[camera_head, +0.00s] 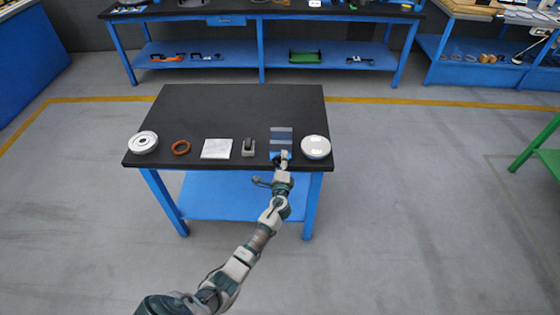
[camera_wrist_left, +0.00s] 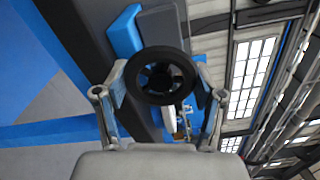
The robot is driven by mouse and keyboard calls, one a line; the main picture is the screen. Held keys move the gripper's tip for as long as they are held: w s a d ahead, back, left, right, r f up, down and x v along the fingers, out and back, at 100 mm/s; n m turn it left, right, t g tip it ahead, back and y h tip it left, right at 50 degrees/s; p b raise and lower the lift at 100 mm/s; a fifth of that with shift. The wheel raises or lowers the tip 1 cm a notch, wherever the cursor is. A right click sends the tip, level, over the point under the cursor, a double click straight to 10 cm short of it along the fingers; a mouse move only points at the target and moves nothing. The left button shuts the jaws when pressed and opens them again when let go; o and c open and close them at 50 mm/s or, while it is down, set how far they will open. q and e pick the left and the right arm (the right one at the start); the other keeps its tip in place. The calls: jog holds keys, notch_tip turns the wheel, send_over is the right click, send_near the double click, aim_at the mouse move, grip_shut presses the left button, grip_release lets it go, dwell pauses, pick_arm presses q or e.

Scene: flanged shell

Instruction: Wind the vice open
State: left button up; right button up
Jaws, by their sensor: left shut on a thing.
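The vice (camera_head: 281,136), blue and grey, stands near the front edge of the dark table, right of its middle. Its black round handwheel (camera_wrist_left: 160,53) fills the middle of the left wrist view, with part of the blue and grey vice body (camera_wrist_left: 125,33) behind it. My left gripper (camera_head: 284,156) is at the vice's front side. In the left wrist view my left gripper (camera_wrist_left: 160,78) has one finger on each side of the handwheel and is shut on it. The handwheel is hidden behind my gripper in the head view. My right gripper is not in view.
On the table (camera_head: 225,108) a white disc (camera_head: 316,147) stands close right of the vice. Left of it are a small grey holder (camera_head: 248,148), a pale plate (camera_head: 216,148), an orange ring (camera_head: 181,147) and a flanged metal part (camera_head: 143,142). The table's back half is clear.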

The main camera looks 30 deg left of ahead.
pick_arm(q)
jog(key=m+p, duration=0.1)
jog(key=m, duration=0.2)
jog(key=m+p, duration=0.1)
jog(key=m, duration=0.2)
jog(key=f+m+p, duration=0.1)
jog(key=m+p, duration=0.1)
jog(key=shift+s+d+m, duration=0.1)
jog(key=shift+s+m, duration=0.15)
jog(key=shift+m, duration=0.15)
jog(key=shift+f+m+p, duration=0.1)
jog(key=shift+m+p, duration=0.35)
jog(key=shift+m, duration=0.55)
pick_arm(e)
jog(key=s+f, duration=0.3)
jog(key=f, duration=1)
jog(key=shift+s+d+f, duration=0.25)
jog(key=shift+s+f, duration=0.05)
pick_arm(q)
jog(key=o, duration=1)
jog(key=shift+o, duration=0.6)
jog(key=shift+r, duration=0.2)
jog(key=shift+r, duration=0.1)
